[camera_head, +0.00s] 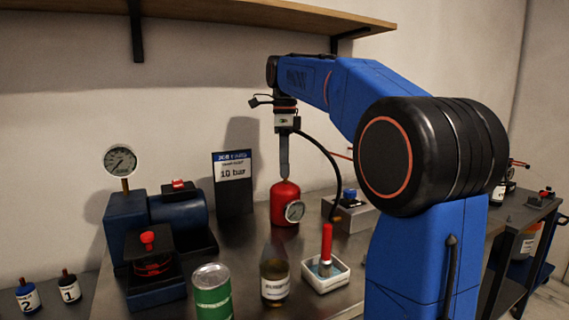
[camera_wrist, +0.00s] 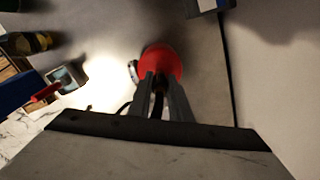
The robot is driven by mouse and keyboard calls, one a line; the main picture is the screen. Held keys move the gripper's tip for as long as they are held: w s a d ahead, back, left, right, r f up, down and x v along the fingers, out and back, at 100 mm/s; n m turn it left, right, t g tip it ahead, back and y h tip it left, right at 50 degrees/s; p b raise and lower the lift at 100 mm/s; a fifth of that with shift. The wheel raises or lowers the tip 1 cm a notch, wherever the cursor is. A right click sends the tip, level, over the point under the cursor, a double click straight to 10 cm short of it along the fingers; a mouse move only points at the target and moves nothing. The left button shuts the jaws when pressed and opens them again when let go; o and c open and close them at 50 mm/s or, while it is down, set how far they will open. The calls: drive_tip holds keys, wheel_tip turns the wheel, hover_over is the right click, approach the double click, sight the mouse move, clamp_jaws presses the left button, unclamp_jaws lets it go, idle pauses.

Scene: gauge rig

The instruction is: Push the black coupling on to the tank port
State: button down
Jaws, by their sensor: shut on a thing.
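The red tank (camera_head: 285,205) stands upright on the metal bench, with a small round dial gauge (camera_head: 294,211) on its front. My gripper (camera_head: 284,172) points straight down over the tank's top, its fingertips close to it. In the wrist view my gripper (camera_wrist: 160,78) is shut on the black coupling (camera_wrist: 158,100), a dark piece between the two grey fingers. The red tank (camera_wrist: 162,60) lies just beyond the fingertips there. A black hose (camera_head: 325,155) arcs from near my gripper down to the right. The fingers hide the port, so I cannot tell whether coupling and port touch.
A job card (camera_head: 232,168) reading 10 bar stands left of the tank. A blue pump (camera_head: 178,214) with a large gauge (camera_head: 120,160) is further left. A green can (camera_head: 212,292), a bottle (camera_head: 274,274) and a white tray (camera_head: 326,276) with a red-handled tool stand in front.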

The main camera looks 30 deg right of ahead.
drive_tip(key=shift+f, duration=0.5)
idle(0.6)
idle(0.4)
drive_tip(key=c, duration=1.2)
unclamp_jaws()
wheel_tip(320, 180, up, 11)
drive_tip(key=shift+r, duration=0.5)
